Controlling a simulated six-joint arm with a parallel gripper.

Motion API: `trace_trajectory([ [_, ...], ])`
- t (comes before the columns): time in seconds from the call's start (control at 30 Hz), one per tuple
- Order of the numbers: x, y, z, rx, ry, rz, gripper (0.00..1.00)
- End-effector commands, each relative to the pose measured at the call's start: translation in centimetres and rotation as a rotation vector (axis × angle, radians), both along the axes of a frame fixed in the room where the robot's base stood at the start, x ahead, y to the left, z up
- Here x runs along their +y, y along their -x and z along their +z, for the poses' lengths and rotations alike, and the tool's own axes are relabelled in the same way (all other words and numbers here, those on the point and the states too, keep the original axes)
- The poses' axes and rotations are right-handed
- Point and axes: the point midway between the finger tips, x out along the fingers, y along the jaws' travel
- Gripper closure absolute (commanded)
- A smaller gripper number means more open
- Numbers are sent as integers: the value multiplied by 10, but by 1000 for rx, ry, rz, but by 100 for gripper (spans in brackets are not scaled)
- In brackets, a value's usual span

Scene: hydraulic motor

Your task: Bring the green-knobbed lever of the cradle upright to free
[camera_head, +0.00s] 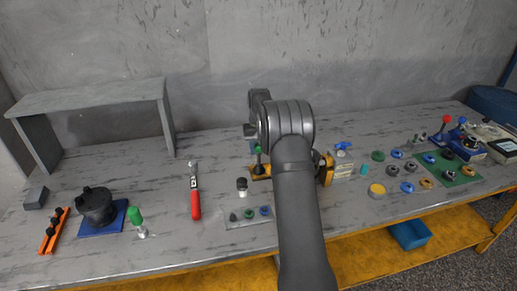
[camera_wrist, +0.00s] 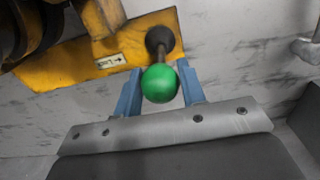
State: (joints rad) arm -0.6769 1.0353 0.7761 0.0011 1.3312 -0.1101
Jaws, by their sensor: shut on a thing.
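The green-knobbed lever's ball (camera_wrist: 160,83) sits between the two blue fingers of my gripper (camera_wrist: 158,92) in the wrist view. My gripper is shut on the lever. The lever's dark boot (camera_wrist: 160,39) rises from the yellow cradle (camera_wrist: 60,75), beside a small arrow label (camera_wrist: 110,61). In the head view a green knob shows (camera_head: 257,149) just left of my arm, and the cradle's yellow part (camera_head: 327,170) shows to the right. My arm hides much of the cradle there, and the lever's exact tilt is hard to tell.
A red-handled tool (camera_head: 195,198) and a tray of small parts (camera_head: 249,217) lie left of my arm. A black part on a blue plate (camera_head: 97,206) stands further left. Several rings and a green mat (camera_head: 447,169) fill the right side. A wall closes the back.

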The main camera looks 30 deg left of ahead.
Motion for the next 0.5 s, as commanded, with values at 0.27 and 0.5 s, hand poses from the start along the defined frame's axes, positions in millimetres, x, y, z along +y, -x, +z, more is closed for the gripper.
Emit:
trace_trajectory([
  [0.27, -2, -2, 0, -3, 1, -3, 47],
  [0.5, -1, -1, 1, -2, 1, -2, 47],
])
